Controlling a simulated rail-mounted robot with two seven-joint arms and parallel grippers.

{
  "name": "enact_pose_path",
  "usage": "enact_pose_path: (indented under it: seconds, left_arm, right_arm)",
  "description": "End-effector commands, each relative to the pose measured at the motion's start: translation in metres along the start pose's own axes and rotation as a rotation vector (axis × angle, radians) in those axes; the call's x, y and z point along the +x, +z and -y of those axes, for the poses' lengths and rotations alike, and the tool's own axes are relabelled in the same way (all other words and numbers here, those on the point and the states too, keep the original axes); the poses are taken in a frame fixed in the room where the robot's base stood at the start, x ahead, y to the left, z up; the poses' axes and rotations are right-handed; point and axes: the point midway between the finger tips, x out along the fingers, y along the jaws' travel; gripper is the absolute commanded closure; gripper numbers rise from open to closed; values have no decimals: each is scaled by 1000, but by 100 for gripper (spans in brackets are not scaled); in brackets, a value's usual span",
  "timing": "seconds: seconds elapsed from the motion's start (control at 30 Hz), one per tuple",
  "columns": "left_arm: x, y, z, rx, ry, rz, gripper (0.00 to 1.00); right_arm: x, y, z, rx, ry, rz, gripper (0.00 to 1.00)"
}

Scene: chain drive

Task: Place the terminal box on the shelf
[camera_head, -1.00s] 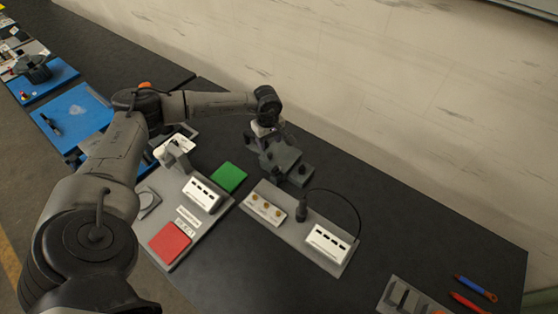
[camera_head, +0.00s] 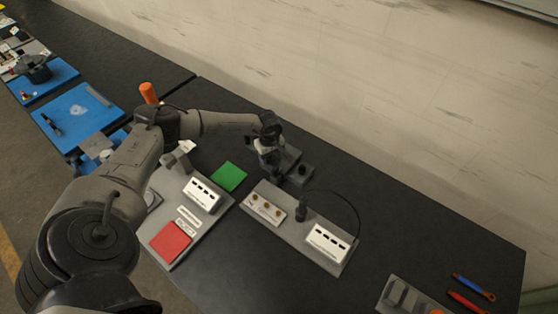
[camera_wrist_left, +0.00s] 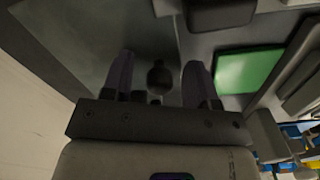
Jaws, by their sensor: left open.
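I cannot tell for sure which piece is the terminal box; a dark grey block (camera_head: 288,158) with dark knobs sits on the black table by the wall. My left gripper (camera_head: 268,174) is just in front of it, pointing down and open, and partly covers it. In the left wrist view the two fingers (camera_wrist_left: 158,85) are apart, with a small dark rounded knob (camera_wrist_left: 158,75) in the gap; whether they touch it I cannot tell. No shelf can be made out clearly. My right gripper is out of view.
A grey board with a white slotted box (camera_head: 203,195), a red square (camera_head: 170,242) and a green square (camera_head: 229,177) lies nearby. Another board bears a second white box (camera_head: 328,243) and a cabled black plug (camera_head: 302,210). The table's right middle is clear.

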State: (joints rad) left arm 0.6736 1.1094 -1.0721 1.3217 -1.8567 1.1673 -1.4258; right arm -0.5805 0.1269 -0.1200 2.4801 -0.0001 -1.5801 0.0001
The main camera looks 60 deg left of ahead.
Motion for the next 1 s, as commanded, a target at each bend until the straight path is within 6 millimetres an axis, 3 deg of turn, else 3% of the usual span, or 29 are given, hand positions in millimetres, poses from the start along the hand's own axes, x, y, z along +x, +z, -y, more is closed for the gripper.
enact_pose_path:
  seconds: [0.2, 0.77, 1.0]
  left_arm:
    - [1, 0, 0, 0, 0, 0, 46]
    - [0, 0, 0, 0, 0, 0, 100]
    - [0, 0, 0, 0, 0, 0, 100]
  right_arm:
    - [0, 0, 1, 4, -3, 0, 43]
    - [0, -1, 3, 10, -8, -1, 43]
    - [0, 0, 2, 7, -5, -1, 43]
